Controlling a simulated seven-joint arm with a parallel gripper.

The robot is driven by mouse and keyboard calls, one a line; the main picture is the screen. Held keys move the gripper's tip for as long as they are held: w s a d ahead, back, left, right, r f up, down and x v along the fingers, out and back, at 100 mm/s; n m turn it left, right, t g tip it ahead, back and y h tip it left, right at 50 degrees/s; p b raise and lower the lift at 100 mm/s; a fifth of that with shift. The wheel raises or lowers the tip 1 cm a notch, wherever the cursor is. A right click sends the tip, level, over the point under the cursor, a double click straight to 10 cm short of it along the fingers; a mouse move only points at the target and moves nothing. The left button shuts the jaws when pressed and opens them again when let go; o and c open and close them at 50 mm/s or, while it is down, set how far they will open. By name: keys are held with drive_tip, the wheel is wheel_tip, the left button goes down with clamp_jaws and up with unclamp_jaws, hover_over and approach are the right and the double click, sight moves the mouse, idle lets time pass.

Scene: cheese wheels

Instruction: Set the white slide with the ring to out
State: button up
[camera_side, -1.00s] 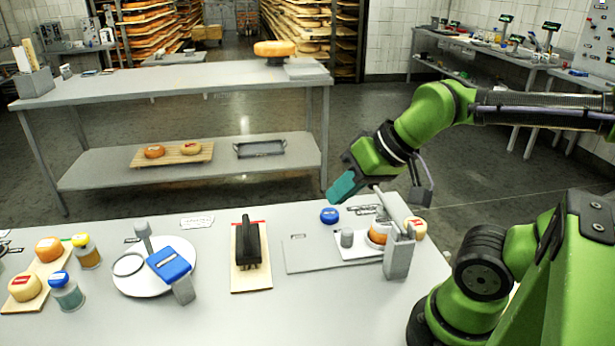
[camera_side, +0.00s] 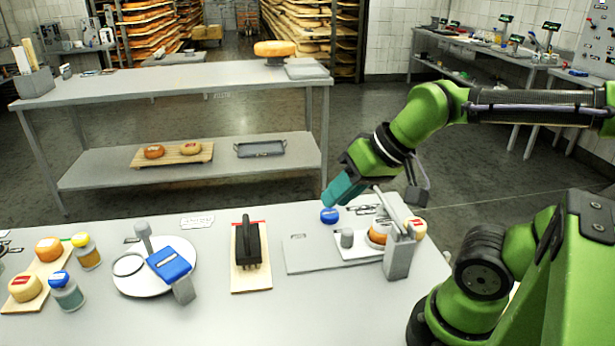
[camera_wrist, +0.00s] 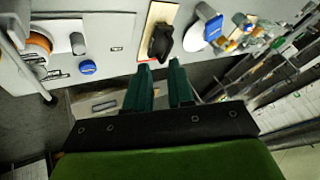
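The white slide (camera_side: 352,252) is a flat square plate on a thin grey board (camera_side: 305,262), with a grey upright knob (camera_side: 347,238) at its left. An orange cheese wheel (camera_side: 378,233) sits at its right, partly hidden by a grey post; I cannot clearly make out a ring. In the wrist view the slide (camera_wrist: 57,22), knob (camera_wrist: 78,43) and cheese (camera_wrist: 38,46) show at upper left. My gripper (camera_side: 328,204) is open and empty, above the table's back edge, behind the slide and slightly left of its knob. Its teal fingers (camera_wrist: 161,66) stand apart in the wrist view.
A blue round cap (camera_side: 329,215) lies behind the board, close below my fingertips in the picture. A grey post with a lever (camera_side: 398,252) stands at the slide's right. A black-handled tool on a wooden board (camera_side: 249,250) and a white round plate (camera_side: 135,284) are left.

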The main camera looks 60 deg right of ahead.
drive_tip(key=o, duration=0.6)
drive_tip(key=w+d+f+g, duration=0.1)
drive_tip(key=w+d+f+m+g, duration=0.1)
drive_tip(key=d, duration=0.1)
drive_tip(key=w+d+f+m+g, duration=0.1)
drive_tip(key=d, duration=0.1)
drive_tip(key=shift+w+h, duration=0.3)
drive_tip(key=shift+w, duration=0.05)
drive_tip(key=m+g+h, duration=0.1)
drive_tip(key=m+g, duration=0.3)
drive_tip(key=m, duration=0.1)
hover_over(348, 231)
wheel_tip(348, 231, down, 2)
wheel_tip(348, 231, down, 17)
drive_tip(key=shift+r, duration=0.15)
clamp_jaws()
